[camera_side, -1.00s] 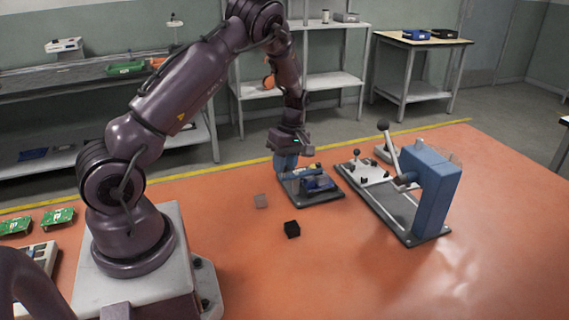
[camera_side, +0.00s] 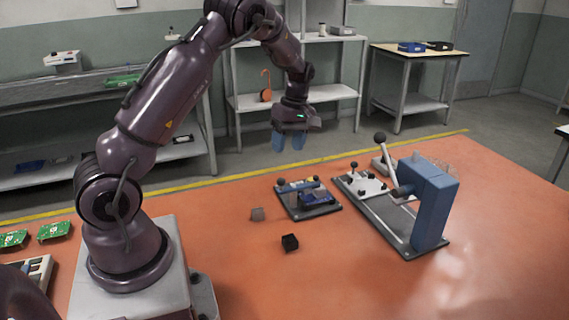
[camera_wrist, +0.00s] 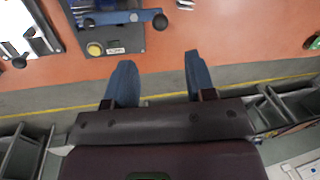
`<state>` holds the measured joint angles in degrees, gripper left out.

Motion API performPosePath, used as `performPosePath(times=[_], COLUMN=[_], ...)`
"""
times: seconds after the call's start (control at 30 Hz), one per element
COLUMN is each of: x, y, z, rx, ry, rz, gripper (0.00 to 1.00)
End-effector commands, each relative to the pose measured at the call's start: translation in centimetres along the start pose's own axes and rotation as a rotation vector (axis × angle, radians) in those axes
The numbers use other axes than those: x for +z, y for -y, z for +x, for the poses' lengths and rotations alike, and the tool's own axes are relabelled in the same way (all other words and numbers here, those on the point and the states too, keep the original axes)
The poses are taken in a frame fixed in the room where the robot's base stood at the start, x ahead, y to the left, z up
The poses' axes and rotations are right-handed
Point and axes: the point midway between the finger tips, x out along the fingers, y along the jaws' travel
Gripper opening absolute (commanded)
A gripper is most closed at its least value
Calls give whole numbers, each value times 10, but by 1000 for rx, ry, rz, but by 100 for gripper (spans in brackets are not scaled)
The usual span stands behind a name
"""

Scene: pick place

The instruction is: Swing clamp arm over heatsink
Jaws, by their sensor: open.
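A small dark clamp fixture (camera_side: 301,210) lies flat on the orange bench; it also shows at the top left of the wrist view (camera_wrist: 128,42). Its blue clamp arm (camera_side: 298,185) runs across the plate and ends in a dark round knob (camera_side: 280,181); in the wrist view the knob (camera_wrist: 160,21) sticks out past the plate's right edge. A blue part (camera_side: 318,197) sits on the plate beside the arm. I cannot make out a heatsink for certain. My gripper (camera_side: 288,147) is raised above and behind the fixture, open and empty, its blue fingers apart in the wrist view (camera_wrist: 159,62).
A blue lever press (camera_side: 437,205) with a tall knobbed handle stands to the right. Green circuit boards (camera_side: 54,231) lie far left. The front bench area is clear.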

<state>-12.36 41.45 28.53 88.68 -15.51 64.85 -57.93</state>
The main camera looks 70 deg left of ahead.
Motion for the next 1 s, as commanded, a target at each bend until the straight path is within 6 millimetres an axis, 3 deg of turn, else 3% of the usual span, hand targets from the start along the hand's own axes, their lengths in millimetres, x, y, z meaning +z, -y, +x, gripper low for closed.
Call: performPosePath(times=[0.13,0.33,0.8,0.9,1.0], x=[0,0,0,-2,0], y=[-1,0,0,-1,8], z=[-24,-35,-35,-35,-20], rx=[3,0,0,8,-17], ry=[0,1,1,-10,-11], rz=[1,0,15,85,213], gripper=[50,50,50,50,50])
